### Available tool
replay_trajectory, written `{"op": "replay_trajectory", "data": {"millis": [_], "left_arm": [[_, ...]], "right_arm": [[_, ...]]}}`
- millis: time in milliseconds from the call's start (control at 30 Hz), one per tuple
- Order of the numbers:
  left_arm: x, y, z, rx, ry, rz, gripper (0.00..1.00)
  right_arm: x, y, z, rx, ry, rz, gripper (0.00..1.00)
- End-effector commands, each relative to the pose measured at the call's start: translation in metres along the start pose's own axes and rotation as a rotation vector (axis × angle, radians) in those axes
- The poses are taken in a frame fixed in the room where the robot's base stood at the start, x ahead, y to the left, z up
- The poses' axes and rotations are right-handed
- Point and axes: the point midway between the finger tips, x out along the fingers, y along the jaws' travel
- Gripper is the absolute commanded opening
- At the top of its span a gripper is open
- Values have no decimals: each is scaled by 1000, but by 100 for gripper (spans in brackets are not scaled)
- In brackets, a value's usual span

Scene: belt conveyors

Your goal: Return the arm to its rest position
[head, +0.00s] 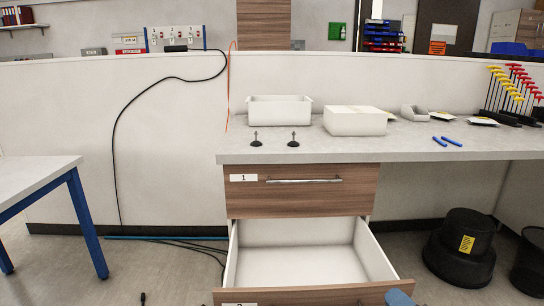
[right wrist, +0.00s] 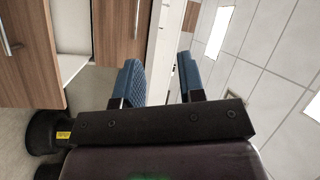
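My right gripper (right wrist: 160,82) shows in the right wrist view with its two blue ribbed fingers apart and nothing between them. In the head view only a blue fingertip of it (head: 398,298) shows at the bottom edge, by the front of the open lower drawer (head: 310,296). That drawer is pulled out and its white inside looks empty. The upper drawer (head: 300,190), labelled 1, is shut.
The worktop (head: 350,150) carries a white open bin (head: 279,110), a white box (head: 355,121), two small dark footed parts and blue pieces. A blue-legged table (head: 30,178) stands at left. A small dark thing (head: 142,298) shows on the floor.

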Motion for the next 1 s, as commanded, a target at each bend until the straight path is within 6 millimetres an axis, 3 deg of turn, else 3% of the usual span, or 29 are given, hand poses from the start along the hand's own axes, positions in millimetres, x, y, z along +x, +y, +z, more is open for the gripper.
{"op": "replay_trajectory", "data": {"millis": [200, 367, 567, 700, 1000], "left_arm": [[-3, -1, -18, 36, 53, -6, 43], [1, 0, -21, 69, 77, -5, 43], [9, 4, -17, 106, 91, 1, 43], [18, 8, -8, 124, 87, 11, 43], [33, 15, 17, 132, 46, 32, 43]], "right_arm": [[-4, -11, 22, -457, -51, 5, 36], [-31, 16, 57, -796, -98, 83, 36], [-90, 69, 105, -1148, -201, 263, 36], [-148, 106, 135, -1297, -311, 433, 36], [-246, 148, 179, -1234, -474, 685, 36]]}}
